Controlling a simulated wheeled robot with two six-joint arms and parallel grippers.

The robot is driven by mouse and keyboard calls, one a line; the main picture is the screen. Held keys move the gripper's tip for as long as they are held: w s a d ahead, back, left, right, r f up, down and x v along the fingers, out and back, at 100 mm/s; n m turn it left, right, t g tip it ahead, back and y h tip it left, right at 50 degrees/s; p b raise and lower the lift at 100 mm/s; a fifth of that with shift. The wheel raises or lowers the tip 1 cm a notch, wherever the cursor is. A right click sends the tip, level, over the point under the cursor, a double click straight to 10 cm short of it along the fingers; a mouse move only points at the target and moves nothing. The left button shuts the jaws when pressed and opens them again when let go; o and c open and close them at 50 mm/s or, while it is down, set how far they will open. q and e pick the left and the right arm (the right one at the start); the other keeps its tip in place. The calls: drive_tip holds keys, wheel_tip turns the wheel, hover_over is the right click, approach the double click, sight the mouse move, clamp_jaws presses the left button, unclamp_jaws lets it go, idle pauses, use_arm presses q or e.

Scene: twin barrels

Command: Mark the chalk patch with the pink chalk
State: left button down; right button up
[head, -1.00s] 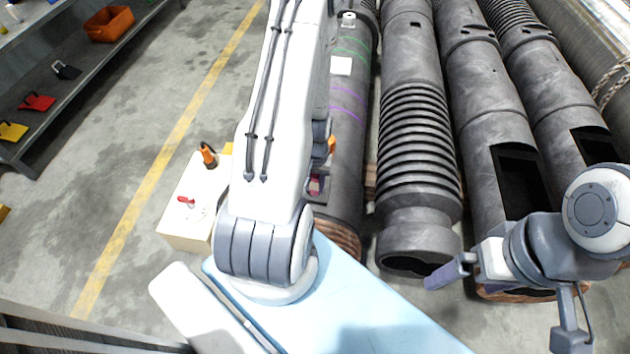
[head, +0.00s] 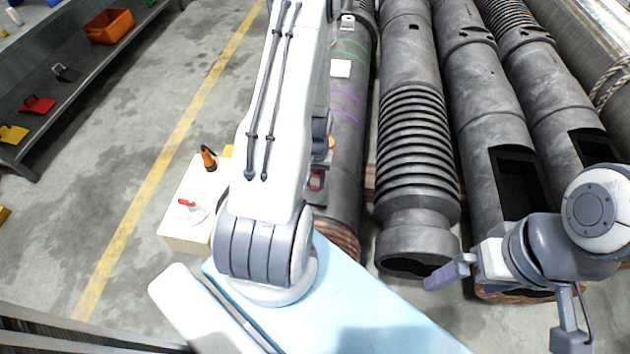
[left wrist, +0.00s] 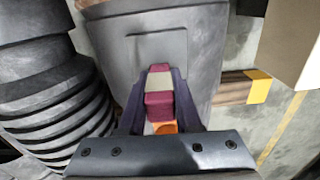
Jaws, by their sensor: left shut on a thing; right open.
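The pink chalk (left wrist: 159,104), magenta with a pale grey band, is held between the two dark fingers of my left gripper (left wrist: 159,88) in the left wrist view. Its far end points at the dark grey barrel (left wrist: 205,50), over a faint rectangular panel (left wrist: 155,38) that may be the chalk patch. I cannot tell whether the chalk touches it, and no pink mark shows there. In the head view a bit of the chalk (head: 316,180) shows beside my left arm, which hides most of that gripper. My right gripper (head: 497,314) is open and empty at the lower right.
The leftmost barrel carries purple bands (head: 347,104), green bands and a white square (head: 341,68). More barrels (head: 418,130) lie to its right. A cream box (head: 185,230) with orange and red items stands left of my arm. A shelf (head: 60,95) is further left.

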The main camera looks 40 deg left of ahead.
use_arm(q)
drive_tip(key=shift+w+a, duration=0.25)
drive_tip(key=shift+w, duration=0.1)
drive_tip(key=shift+w, duration=0.1)
drive_tip(key=shift+w+a, duration=0.25)
drive_tip(key=shift+w, duration=0.1)
drive_tip(key=shift+w, duration=0.1)
drive_tip(key=shift+w+a+p, duration=0.25)
drive_tip(key=shift+w+p, duration=0.05)
drive_tip(key=shift+p, duration=0.05)
drive_tip(key=shift+r, duration=0.1)
wheel_tip(320, 180, up, 8)
drive_tip(key=p, duration=0.7)
idle(0.5)
